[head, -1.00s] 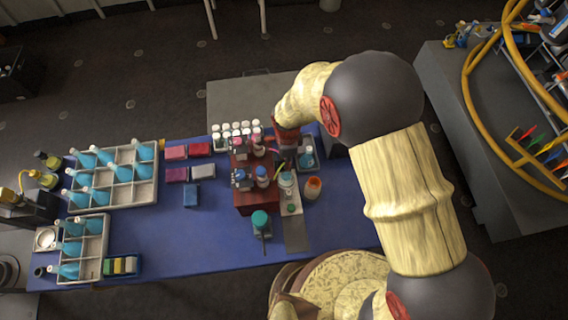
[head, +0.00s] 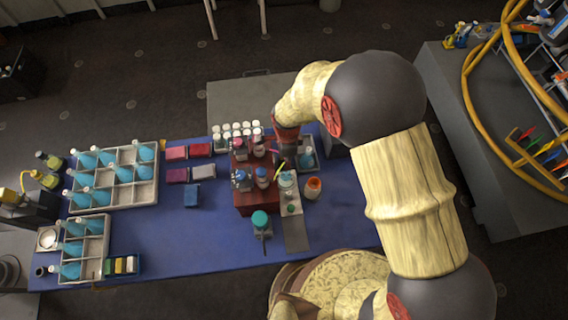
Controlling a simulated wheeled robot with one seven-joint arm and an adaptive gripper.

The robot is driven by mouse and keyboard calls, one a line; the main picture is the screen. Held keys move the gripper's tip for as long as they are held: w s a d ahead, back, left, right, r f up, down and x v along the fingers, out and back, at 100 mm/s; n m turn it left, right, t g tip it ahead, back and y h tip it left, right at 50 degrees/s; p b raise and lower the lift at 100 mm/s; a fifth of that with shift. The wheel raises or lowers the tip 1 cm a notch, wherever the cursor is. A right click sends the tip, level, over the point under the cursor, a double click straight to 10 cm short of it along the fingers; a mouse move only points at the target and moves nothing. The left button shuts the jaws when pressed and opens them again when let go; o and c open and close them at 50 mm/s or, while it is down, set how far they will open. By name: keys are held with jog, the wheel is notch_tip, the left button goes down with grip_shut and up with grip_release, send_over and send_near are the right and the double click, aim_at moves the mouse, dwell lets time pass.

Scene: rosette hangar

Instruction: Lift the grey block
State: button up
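The grey block (head: 203,171) is a small pale grey piece lying on the blue table top, left of the dark red rack. It sits beside a purple block (head: 177,175) and below a red block (head: 199,150). My gripper (head: 287,158) is over the right part of the table, by the right side of the rack, well to the right of the grey block and apart from it. Its fingers are small, dark and partly lost among the bottles, so I cannot see whether they are open or shut.
The dark red rack (head: 243,197) with bottles stands between my gripper and the grey block. A pink block (head: 176,152) and a blue block (head: 191,195) lie near the grey one. Bottle trays (head: 146,193) stand at left. The front middle table (head: 185,245) is clear.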

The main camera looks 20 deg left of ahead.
jog(key=shift+w+a+r+p, duration=0.1)
jog(key=shift+r+p, duration=1)
jog(key=shift+r, duration=0.9)
jog(key=o, duration=0.8)
jog(key=shift+f, duration=0.1)
jog(key=shift+o, duration=0.2)
notch_tip(320, 180, up, 7)
jog(key=p, duration=0.4)
